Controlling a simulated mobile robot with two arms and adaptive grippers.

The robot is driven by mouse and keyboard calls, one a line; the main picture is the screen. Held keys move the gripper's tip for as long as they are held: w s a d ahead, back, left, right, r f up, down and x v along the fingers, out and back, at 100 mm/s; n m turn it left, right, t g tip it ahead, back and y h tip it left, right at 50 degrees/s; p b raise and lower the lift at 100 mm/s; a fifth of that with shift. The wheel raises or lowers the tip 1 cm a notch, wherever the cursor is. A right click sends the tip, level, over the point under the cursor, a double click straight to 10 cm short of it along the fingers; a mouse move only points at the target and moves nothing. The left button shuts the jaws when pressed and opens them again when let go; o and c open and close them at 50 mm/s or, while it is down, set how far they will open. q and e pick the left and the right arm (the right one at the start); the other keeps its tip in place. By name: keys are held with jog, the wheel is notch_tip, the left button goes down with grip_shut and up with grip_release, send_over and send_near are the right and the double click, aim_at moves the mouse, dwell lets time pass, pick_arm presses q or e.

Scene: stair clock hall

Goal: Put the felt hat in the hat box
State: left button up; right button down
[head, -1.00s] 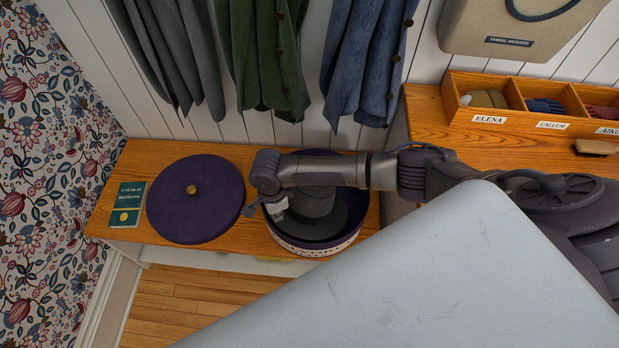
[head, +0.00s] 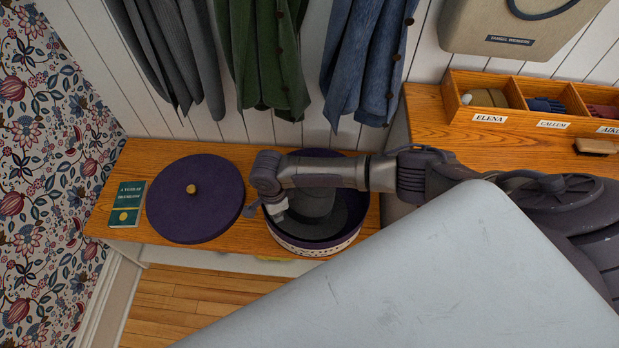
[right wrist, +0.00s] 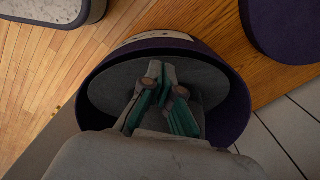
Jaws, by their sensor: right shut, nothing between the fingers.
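The dark grey felt hat (head: 345,212) sits inside the round purple hat box (head: 318,246) on the wooden bench. In the right wrist view the hat's wide grey brim (right wrist: 112,92) lies within the purple wall of the box (right wrist: 236,110). My right gripper (head: 278,214) is over the left part of the box, close to the hat. Its teal-padded fingers show in the right wrist view (right wrist: 158,78), shut and empty in front of the hat. I cannot tell whether they touch it. My arm hides the back of the box and part of the hat. My left gripper is out of view.
The purple lid (head: 195,205) with its knob lies on the bench left of the box. A green book (head: 127,203) lies at the bench's left end. Coats (head: 265,60) hang above. A wooden tray with labelled compartments (head: 515,125) stands on the surface at right.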

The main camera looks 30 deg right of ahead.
aim_at(279, 225)
jog(key=shift+f, duration=0.6)
jog(key=shift+s+f+b, duration=0.1)
jog(key=shift+f+b, duration=1.4)
jog(key=shift+f, duration=1.3)
jog(key=shift+r, duration=0.1)
notch_tip(279, 225, up, 8)
jog(key=p, duration=0.9)
jog(key=shift+p, duration=0.3)
